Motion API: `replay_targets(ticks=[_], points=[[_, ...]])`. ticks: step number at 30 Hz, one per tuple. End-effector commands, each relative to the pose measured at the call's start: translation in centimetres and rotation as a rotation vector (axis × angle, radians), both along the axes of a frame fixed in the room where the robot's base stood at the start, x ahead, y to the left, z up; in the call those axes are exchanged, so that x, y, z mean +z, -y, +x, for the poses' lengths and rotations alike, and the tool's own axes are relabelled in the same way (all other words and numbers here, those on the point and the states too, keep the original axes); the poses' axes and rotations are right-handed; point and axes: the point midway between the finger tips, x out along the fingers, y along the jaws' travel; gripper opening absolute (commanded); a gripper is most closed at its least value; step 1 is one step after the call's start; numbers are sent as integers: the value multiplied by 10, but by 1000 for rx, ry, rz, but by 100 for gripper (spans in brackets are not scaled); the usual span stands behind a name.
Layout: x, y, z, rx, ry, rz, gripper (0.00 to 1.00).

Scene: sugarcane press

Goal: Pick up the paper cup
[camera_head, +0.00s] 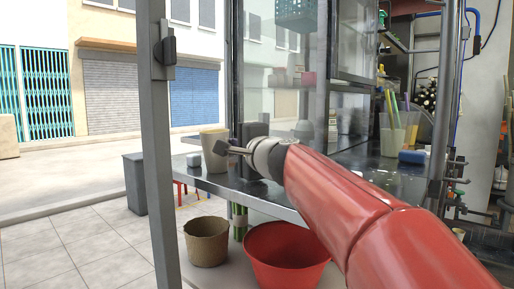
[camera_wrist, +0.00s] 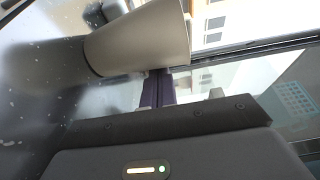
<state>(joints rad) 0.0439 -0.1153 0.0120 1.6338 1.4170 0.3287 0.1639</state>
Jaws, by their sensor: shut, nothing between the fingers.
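The paper cup (camera_head: 213,158) is beige and stands upright on the metal counter at its left end. In the wrist view the cup (camera_wrist: 137,40) is large, appears tilted, and sits just past my fingertips. My gripper (camera_head: 221,147) reaches in from the right, with its fingertips at the cup's right side in the head view. The fingers (camera_wrist: 157,88) are together with nothing between them, close to the cup's lower part. Whether they touch the cup I cannot tell.
The metal counter (camera_head: 285,203) extends right behind my arm. A glass panel (camera_head: 284,60) rises behind it. A brown basket (camera_head: 206,242) and a red basin (camera_head: 286,255) are below. A grey post (camera_head: 158,120) stands to the left.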

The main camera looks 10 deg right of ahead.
Motion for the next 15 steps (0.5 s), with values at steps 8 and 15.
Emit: replay_targets(ticks=[8, 15], points=[[1, -30, -22, -1, 1, -1, 0], [1, -30, -22, -1, 0, 0, 0]])
